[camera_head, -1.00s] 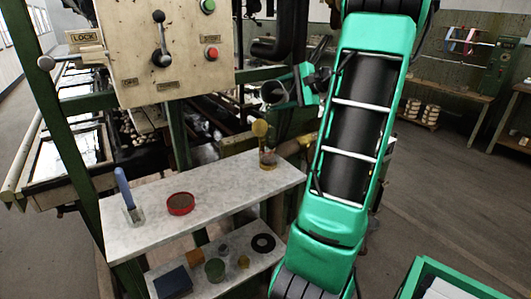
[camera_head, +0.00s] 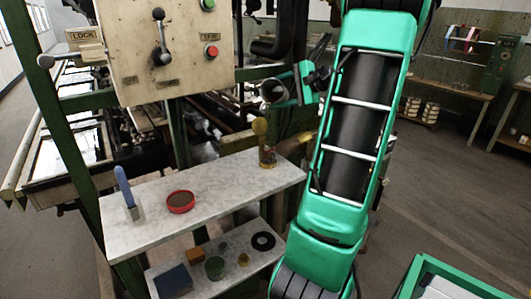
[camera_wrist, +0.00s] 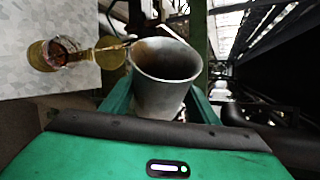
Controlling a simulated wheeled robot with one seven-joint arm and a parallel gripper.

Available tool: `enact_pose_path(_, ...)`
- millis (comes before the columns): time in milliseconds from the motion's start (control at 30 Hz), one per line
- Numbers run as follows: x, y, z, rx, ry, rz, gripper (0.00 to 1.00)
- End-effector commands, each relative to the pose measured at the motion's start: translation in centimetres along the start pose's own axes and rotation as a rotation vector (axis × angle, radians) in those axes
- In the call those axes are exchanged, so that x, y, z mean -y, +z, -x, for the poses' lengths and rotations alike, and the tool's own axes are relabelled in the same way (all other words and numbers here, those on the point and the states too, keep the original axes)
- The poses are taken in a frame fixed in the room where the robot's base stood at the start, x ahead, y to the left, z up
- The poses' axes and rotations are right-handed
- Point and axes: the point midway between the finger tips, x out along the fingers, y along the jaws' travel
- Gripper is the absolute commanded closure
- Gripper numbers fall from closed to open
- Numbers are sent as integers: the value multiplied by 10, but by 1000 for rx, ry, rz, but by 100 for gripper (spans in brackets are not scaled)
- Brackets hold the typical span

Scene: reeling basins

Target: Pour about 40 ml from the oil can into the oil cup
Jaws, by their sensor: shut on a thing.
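The oil can (camera_head: 272,91) is a grey metal vessel, tipped with its mouth toward the left in the head view. My gripper (camera_head: 300,88) is shut on it, above and beside the oil cup. The can (camera_wrist: 165,82) fills the middle of the wrist view between my jaws (camera_wrist: 160,104). The oil cup (camera_head: 267,158) is small and clear with reddish-brown contents, on the marble shelf's right end. Its round brass lid (camera_head: 260,127) stands open. In the wrist view a thin amber streak runs from the can's rim toward the cup (camera_wrist: 60,54); the exact level is unclear.
The marble shelf (camera_head: 150,222) also holds a red round dish (camera_head: 180,202) and a blue-handled brush in a holder (camera_head: 131,209). A lower shelf carries several small items, including a black ring (camera_head: 263,241). The machine panel (camera_head: 165,50) stands behind.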

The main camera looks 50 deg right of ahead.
Motion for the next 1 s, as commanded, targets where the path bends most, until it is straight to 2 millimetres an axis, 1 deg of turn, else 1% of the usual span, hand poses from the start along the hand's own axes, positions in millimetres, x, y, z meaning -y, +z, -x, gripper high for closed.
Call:
enact_pose_path(667, 2, 3, 0, -8, -11, 25, 76)
enact_pose_path(767, -1, 0, -2, 14, 14, -34, 76)
enact_pose_path(900, 3, 1, -1, 65, 71, -169, 76)
enact_pose_path(1000, -5, 0, -4, 101, 110, -268, 76)
